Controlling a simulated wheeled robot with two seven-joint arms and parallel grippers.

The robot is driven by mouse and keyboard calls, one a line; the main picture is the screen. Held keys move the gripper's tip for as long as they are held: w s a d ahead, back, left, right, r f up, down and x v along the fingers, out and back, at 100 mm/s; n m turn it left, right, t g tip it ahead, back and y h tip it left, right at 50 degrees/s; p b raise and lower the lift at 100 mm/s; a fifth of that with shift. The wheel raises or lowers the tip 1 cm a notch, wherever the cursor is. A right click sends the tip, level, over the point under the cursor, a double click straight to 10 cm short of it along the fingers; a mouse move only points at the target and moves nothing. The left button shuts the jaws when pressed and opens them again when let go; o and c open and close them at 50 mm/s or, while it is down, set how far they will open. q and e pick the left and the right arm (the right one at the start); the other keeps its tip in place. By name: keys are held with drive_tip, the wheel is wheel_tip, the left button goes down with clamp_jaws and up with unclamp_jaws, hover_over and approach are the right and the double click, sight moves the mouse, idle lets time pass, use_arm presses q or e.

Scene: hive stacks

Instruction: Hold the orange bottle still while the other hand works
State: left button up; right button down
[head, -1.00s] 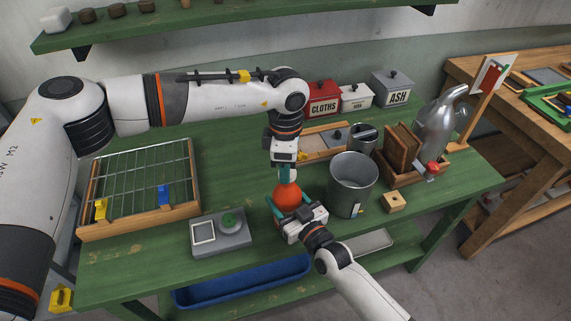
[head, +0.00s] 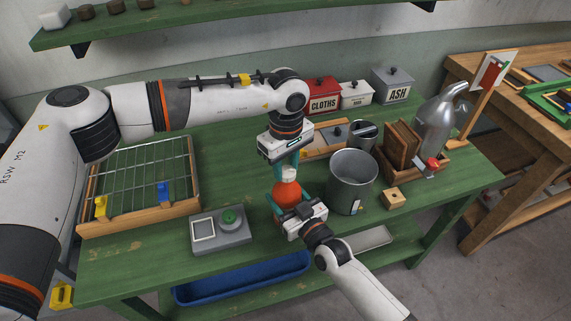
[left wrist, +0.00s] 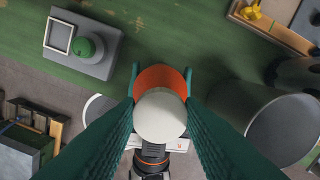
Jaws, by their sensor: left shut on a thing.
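The orange bottle (head: 286,194) stands upright near the front of the green bench, with a white cap (head: 289,175) on top. My left gripper (head: 288,170) comes down from above and is shut on the cap. In the left wrist view its teal fingers lie on both sides of the white cap (left wrist: 160,116), with the orange bottle (left wrist: 159,76) below. My right gripper (head: 286,207) reaches in low from the front. Its teal fingers are around the bottle's body, one on each side, and it appears shut on it.
A grey metal bin (head: 352,182) stands close to the right of the bottle. A grey box with a green button (head: 222,231) lies to the left. A wire-topped frame (head: 138,180) is at the left, and a wooden block (head: 393,197) is right of the bin.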

use_arm(q)
drive_tip(key=m, duration=0.8)
drive_tip(key=shift+d+m, duration=0.15)
drive_tip(key=shift+m, duration=0.15)
drive_tip(key=m, duration=0.8)
drive_tip(key=shift+d, duration=0.1)
drive_tip(key=o, duration=0.9)
drive_tip(key=shift+o, duration=0.2)
drive_tip(key=shift+r, duration=2.25)
